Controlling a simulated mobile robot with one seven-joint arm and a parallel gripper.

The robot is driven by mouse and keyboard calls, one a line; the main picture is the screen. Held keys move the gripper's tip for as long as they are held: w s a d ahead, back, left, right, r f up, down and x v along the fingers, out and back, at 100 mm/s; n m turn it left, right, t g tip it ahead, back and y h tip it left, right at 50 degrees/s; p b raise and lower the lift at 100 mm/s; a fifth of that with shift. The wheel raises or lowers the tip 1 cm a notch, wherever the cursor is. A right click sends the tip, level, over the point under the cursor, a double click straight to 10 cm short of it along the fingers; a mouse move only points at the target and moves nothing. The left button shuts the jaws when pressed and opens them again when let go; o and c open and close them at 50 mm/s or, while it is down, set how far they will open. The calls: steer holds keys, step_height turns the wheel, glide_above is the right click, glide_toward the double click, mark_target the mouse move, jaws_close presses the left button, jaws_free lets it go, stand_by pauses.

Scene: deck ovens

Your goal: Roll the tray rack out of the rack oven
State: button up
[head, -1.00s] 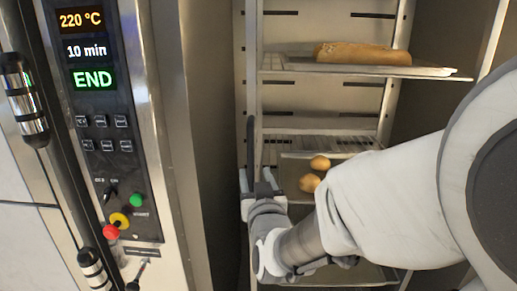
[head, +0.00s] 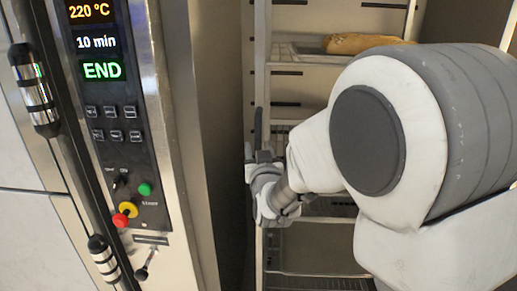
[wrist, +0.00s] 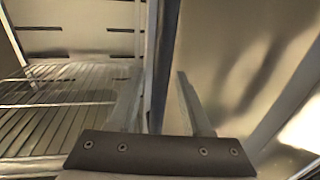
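The tray rack (head: 262,60) stands inside the rack oven, seen in the head view; its left upright also crosses the middle of the wrist view (wrist: 165,40). A dark upright handle (head: 258,125) runs along the front of this post. My gripper (head: 263,158) is at the handle, with my arm reaching in from the right. In the wrist view its two fingers (wrist: 161,85) stand apart on either side of the post. A narrow gap shows at the right finger; contact on the left is unclear. My arm hides much of the rack's right side.
A long loaf (head: 368,43) lies on an upper tray. The oven's control panel (head: 110,110) shows 220 °C, 10 min and END. The oven's left wall (head: 225,130) is close beside my gripper. Wire shelves (wrist: 65,95) lie left of the fingers.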

jaws_close()
stand_by(1.2)
